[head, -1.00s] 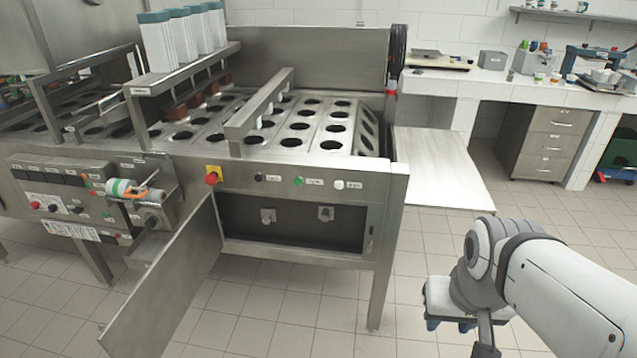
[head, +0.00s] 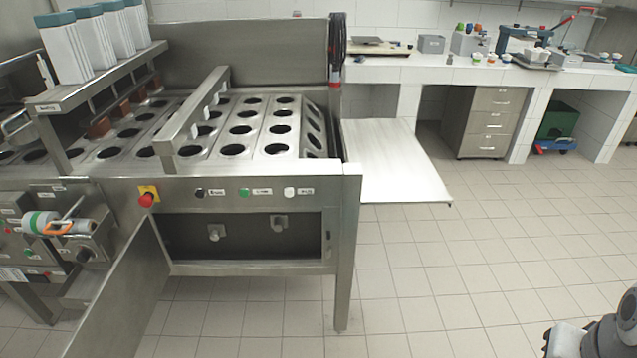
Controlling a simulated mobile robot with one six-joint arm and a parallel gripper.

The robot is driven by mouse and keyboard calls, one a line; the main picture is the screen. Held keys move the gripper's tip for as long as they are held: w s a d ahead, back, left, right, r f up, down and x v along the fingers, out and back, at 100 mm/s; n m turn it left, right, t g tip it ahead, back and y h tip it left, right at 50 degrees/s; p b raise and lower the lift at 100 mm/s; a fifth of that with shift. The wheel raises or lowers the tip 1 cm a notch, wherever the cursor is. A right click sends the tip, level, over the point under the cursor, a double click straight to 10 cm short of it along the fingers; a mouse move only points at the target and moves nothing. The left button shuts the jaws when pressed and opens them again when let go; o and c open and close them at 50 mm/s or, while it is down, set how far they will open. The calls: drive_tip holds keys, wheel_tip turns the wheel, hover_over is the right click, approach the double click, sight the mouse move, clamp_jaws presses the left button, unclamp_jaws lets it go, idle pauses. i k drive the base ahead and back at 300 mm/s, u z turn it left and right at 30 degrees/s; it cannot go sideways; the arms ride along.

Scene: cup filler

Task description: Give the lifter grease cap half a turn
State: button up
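Two small grey caps or knobs sit on the back wall of the machine's open lower compartment (head: 250,250): a left cap (head: 215,232) and a right cap (head: 279,223). I cannot tell which one is the lifter grease cap, as no label on them is readable. The compartment's door (head: 118,298) hangs open toward the lower left. Part of my arm's wrist shows at the lower right corner, well to the right of the compartment and apart from the machine. My gripper's fingers are outside the picture.
The machine's right front leg (head: 345,270) stands beside the compartment. A pale flat panel (head: 392,160) juts out from the machine's right side. A red knob (head: 147,198) sits above the door. The tiled floor (head: 445,270) between the machine and my arm is clear.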

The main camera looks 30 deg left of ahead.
sight(215, 235)
drive_tip(key=z, duration=0.15)
drive_tip(key=k, duration=1.25)
drive_tip(key=u, duration=1.3)
drive_tip(key=i, duration=1)
drive_tip(key=u, duration=0.05)
